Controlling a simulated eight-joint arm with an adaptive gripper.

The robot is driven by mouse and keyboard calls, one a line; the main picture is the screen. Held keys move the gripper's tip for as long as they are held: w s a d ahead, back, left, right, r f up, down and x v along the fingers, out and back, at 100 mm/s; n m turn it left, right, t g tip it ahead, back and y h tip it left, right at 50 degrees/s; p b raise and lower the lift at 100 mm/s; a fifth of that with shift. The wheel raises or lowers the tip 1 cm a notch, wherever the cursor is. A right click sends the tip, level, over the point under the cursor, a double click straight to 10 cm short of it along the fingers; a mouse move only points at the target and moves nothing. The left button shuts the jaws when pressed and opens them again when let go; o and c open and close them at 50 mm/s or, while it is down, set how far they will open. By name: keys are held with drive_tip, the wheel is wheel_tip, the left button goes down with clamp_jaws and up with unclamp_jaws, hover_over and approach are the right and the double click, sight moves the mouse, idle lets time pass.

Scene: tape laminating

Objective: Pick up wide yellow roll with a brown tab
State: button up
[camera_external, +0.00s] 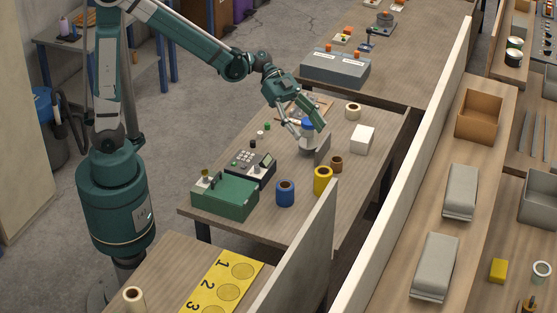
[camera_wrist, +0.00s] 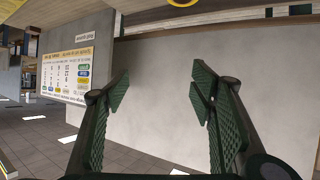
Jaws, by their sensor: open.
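The wide yellow roll (camera_external: 322,180) stands upright on the wooden table near its front right part, with a dark hole in its top. A brown tab on it is too small to make out. My gripper (camera_external: 305,126) is above the back part of the table, close to a grey tape dispenser (camera_external: 316,150) with a blue part, apart from the yellow roll. In the wrist view my gripper (camera_wrist: 158,86) has its two fingers wide apart with nothing between them. A yellow curved edge (camera_wrist: 182,2) shows at the top of that view; I cannot tell what it is.
A blue roll (camera_external: 285,193) stands left of the yellow roll and a brown roll (camera_external: 336,164) just behind it. A white box (camera_external: 363,139), a cream roll (camera_external: 353,111), a keypad device (camera_external: 250,168) and a green box (camera_external: 225,195) share the table. A grey partition (camera_external: 300,250) rises in front.

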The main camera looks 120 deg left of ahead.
drive_tip(key=a+f, duration=0.1)
drive_tip(key=a, duration=0.3)
approach(323, 178)
drive_tip(key=shift+m+t, duration=0.3)
drive_tip(key=f, duration=0.1)
drive_tip(key=a+f, duration=0.2)
drive_tip(key=f, duration=0.1)
drive_tip(key=shift+w+a, duration=0.15)
drive_tip(key=shift+w, duration=0.25)
drive_tip(key=shift+x, duration=1.25)
drive_tip(key=shift+w, duration=0.1)
drive_tip(key=shift+d+b+x, duration=0.25)
drive_tip(key=shift+b+x, duration=0.5)
drive_tip(key=shift+x, duration=1.8)
drive_tip(key=shift+r, duration=0.1)
drive_tip(key=c, duration=1)
